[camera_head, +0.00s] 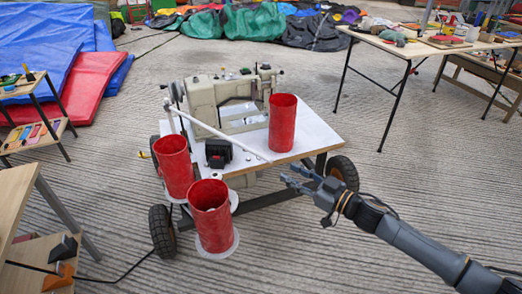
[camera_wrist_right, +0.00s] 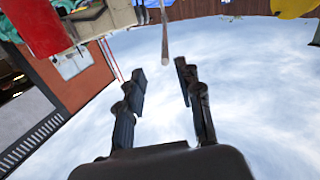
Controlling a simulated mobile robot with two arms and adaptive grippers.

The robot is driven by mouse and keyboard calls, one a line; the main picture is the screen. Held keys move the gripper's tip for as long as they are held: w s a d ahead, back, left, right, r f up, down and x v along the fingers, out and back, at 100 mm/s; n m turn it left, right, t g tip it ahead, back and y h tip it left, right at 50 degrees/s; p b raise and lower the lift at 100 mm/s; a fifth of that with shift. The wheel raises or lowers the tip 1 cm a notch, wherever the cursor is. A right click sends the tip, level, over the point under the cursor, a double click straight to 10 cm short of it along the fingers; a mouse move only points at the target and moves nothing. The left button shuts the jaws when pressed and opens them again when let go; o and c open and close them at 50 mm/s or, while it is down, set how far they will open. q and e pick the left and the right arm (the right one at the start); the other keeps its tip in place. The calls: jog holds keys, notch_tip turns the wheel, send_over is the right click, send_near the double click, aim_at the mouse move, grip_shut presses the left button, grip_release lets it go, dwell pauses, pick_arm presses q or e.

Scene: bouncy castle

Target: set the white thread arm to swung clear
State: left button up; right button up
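The white thread arm (camera_head: 220,136) is a thin rod. It runs from the left end of the beige sewing machine (camera_head: 205,98) diagonally across the white cart top to near the foot of a red cylinder. My right gripper (camera_head: 291,175) is to the right of the rod's near end and apart from it. In the right wrist view, my right gripper (camera_wrist_right: 162,78) is open and empty. A thin pale rod (camera_wrist_right: 165,40), probably the thread arm, ends just beyond and between its fingertips. My left gripper is not in view.
One red cylinder (camera_head: 282,122) stands on the white cart top (camera_head: 313,132). Two more red cylinders (camera_head: 174,166) (camera_head: 211,217) stand at its front left. A small black box (camera_head: 218,152) sits beside the rod. Tables stand left and right; the floor around my right arm is clear.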

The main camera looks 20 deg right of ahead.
aim_at(254, 152)
pick_arm(q)
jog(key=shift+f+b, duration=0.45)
jog(key=shift+b, duration=0.4)
pick_arm(e)
jog(key=x, duration=0.4)
jog(key=r+x, duration=0.1)
jog(key=x, duration=0.9)
jog(key=shift+s+a+r, duration=0.1)
jog(key=shift+a+r, duration=0.05)
jog(key=shift+a, duration=0.1)
jog(key=shift+c, duration=0.2)
grip_shut()
